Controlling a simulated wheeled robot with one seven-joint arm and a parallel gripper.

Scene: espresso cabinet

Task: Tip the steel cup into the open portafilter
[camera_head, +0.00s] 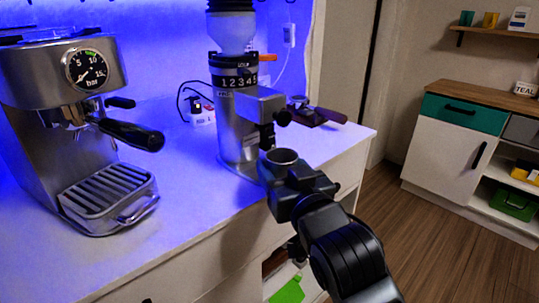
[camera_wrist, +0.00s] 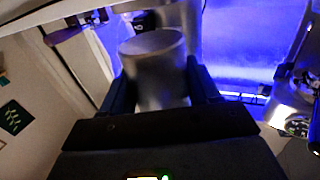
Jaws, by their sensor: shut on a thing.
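The steel cup (camera_head: 283,157) is held at the front edge of the counter, just right of and in front of the grinder, roughly upright. My gripper (camera_head: 287,172) is shut on it; in the wrist view a dark finger lies on each side of the cup (camera_wrist: 157,75). What is inside the cup cannot be made out. A portafilter (camera_head: 306,112) with a dark reddish handle lies on the counter behind and right of the grinder, apart from the cup. It seems to show at the upper left of the wrist view (camera_wrist: 68,34).
The grinder (camera_head: 238,130) stands close beside my gripper. The espresso machine (camera_head: 50,110) is at left, with a black handle (camera_head: 132,135) sticking out above its drip tray (camera_head: 108,190). A cabinet (camera_head: 445,140) stands across the floor.

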